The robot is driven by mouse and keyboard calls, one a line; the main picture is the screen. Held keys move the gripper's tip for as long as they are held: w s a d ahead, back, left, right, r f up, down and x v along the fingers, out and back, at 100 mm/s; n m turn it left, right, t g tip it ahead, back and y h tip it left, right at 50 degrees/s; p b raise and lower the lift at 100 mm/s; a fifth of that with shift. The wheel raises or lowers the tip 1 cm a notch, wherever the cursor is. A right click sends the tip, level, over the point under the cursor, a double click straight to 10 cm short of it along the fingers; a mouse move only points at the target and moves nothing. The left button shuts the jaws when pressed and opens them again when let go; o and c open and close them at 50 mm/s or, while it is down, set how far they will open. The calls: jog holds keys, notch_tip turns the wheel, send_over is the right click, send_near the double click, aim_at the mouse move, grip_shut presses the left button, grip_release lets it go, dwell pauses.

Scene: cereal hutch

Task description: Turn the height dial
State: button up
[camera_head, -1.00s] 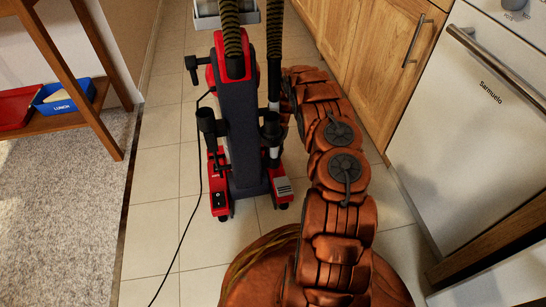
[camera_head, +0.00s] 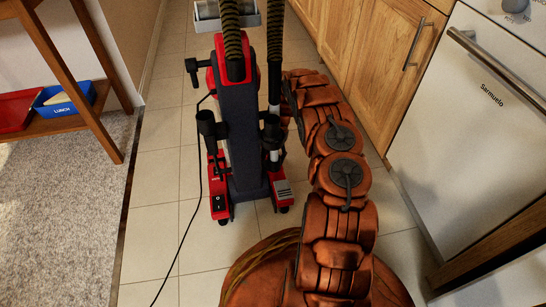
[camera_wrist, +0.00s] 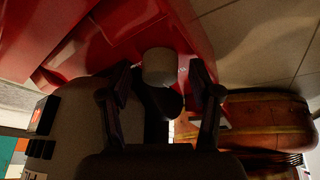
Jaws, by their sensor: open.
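A red and black upright vacuum cleaner (camera_head: 240,140) stands on the tiled floor in the head view. In the wrist view its glossy red body (camera_wrist: 110,35) fills the upper left. A pale round knob (camera_wrist: 159,62), which looks like the height dial, stands out from the red body at the top centre. My gripper (camera_wrist: 159,78) is open, with one dark finger on each side of the knob. I cannot tell whether the fingers touch it. A dark rounded part shows just below the knob. In the head view my gripper is hidden behind the vacuum.
Wooden cabinets (camera_head: 370,50) and a white dishwasher (camera_head: 470,120) line the right side. A black cord (camera_head: 190,235) runs along the floor left of the vacuum. A wooden shelf (camera_head: 62,123) with red and blue bins stands at left, by a grey rug (camera_head: 60,210).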

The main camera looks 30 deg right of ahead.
jog(key=v, duration=1.2)
dwell(0.4)
